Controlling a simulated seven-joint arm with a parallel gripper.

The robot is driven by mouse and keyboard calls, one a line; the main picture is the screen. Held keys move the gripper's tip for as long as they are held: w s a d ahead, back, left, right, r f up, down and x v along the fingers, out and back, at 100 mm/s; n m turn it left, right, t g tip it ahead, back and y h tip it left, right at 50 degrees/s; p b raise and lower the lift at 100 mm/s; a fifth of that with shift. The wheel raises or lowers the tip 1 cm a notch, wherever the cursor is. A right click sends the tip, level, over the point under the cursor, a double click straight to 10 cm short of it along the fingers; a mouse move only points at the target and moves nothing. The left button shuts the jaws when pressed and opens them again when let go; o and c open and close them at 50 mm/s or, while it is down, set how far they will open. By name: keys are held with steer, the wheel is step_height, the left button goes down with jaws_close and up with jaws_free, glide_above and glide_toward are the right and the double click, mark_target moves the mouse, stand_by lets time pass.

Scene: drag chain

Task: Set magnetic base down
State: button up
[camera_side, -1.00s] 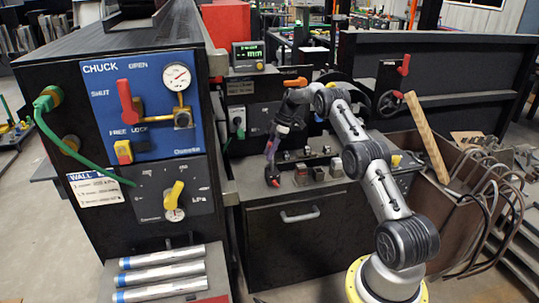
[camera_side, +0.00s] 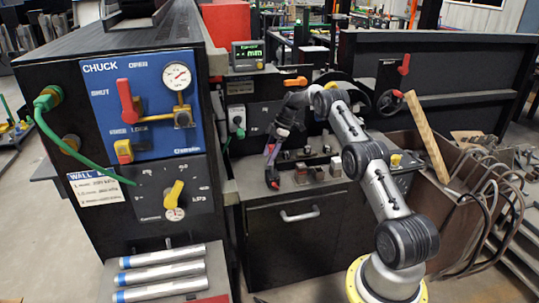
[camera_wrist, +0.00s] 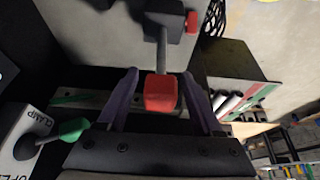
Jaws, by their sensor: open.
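In the side view my gripper (camera_side: 270,158) hangs over the left part of the black machine's top, with its purple fingers pointing down. A small dark piece with a red end (camera_side: 274,177), which I take to be the magnetic base, sits just below the fingertips. In the wrist view the spread fingers of my gripper (camera_wrist: 160,80) stand on either side of its red block (camera_wrist: 161,92), with gaps visible. A grey rod runs from the red block to a dark block (camera_wrist: 165,12) with a red knob. What the base rests on is hard to tell.
Several small metal blocks (camera_side: 318,172) stand close to the right of the gripper. A tall black cabinet with a blue chuck panel (camera_side: 150,105) rises on the left. A wooden plank (camera_side: 427,137) leans in a brown bin on the right. A green-handled clamp lever (camera_wrist: 72,130) is at left in the wrist view.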

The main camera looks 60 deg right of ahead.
steer(key=v, duration=1.2)
steer(key=s+a+r+m+h, duration=0.1)
steer(key=s+a+r+m, duration=0.15)
steer(key=a+r, duration=0.8)
steer(key=s+a+r+m+h, duration=0.1)
steer(key=s+a+r+m, duration=0.15)
steer(key=a+r, duration=0.85)
steer(key=s+a+f+m+h, duration=0.1)
steer(key=s+a, duration=1.1)
steer(key=a, duration=0.1)
steer(key=s+a+f+m+t, duration=0.1)
steer(key=s+a+f, duration=0.2)
steer(key=s, duration=0.4)
steer(key=s+a+f+m+t, duration=0.1)
steer(key=s+a+f+m, duration=0.1)
steer(key=s, duration=0.5)
step_height(320, 180, down, 2)
steer(key=shift+a+f, duration=0.1)
steer(key=shift+a, duration=0.4)
steer(key=shift+s, duration=0.1)
steer(key=shift+c, duration=0.3)
